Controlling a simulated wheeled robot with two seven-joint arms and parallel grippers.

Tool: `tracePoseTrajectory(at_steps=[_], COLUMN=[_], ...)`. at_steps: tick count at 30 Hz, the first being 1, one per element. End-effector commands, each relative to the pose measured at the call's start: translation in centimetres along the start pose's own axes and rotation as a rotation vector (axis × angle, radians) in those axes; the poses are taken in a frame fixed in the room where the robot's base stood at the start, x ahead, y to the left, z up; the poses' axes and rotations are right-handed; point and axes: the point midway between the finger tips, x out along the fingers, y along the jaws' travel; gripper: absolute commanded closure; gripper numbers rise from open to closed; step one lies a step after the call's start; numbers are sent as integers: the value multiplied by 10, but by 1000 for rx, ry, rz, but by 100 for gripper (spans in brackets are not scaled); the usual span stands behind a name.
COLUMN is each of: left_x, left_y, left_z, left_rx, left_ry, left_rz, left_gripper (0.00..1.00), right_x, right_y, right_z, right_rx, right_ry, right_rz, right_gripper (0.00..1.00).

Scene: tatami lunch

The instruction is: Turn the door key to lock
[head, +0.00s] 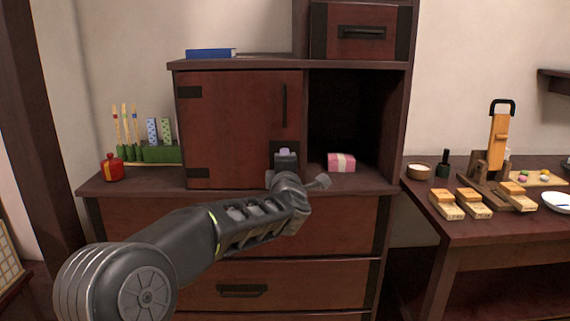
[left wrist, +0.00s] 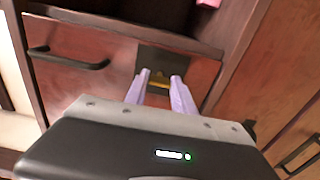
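The cabinet door (head: 235,120) is closed, a reddish-brown panel with a dark vertical handle (head: 284,105). A dark lock plate (head: 289,147) sits at its lower right corner and also shows in the left wrist view (left wrist: 165,61). A small yellow key (left wrist: 160,85) is at this plate, between the lilac fingertips of my left gripper (left wrist: 160,76). The fingers stand apart, one on each side of the key; whether they press on it cannot be told. In the head view my left gripper (head: 286,154) is in front of the plate and hides the key. My right gripper is out of view.
An open compartment beside the door holds a pink-and-white box (head: 341,162). A red jar (head: 112,167) and a green stand (head: 160,154) are on the cabinet top at left. The right table (head: 455,222) carries wooden blocks, a bowl and a plate.

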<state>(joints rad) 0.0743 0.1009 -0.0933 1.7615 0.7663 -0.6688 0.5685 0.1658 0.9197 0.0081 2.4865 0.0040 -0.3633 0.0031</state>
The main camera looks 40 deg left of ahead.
Motion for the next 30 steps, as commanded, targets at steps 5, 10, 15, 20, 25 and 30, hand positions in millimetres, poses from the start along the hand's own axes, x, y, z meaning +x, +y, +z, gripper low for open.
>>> tracePoseTrajectory(at_steps=[5, 10, 15, 20, 25, 30], left_x=[0, 0, -1, -14, -41, -67], left_y=[0, 0, 0, 1, 2, 1], left_z=[0, 0, 0, 0, 0, 0], left_rx=[1, 2, 2, 1, 1, 2], left_ry=[0, 0, 0, 0, -2, -1], left_rz=[0, 0, 1, 1, 1, 1], left_gripper=[54, 49, 49, 49, 49, 49], right_x=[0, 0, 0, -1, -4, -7], right_y=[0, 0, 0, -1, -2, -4], right_z=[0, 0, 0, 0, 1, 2], right_rx=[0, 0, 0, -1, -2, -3], right_ry=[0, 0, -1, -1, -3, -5], right_rz=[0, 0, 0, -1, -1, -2], right_gripper=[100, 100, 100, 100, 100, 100])
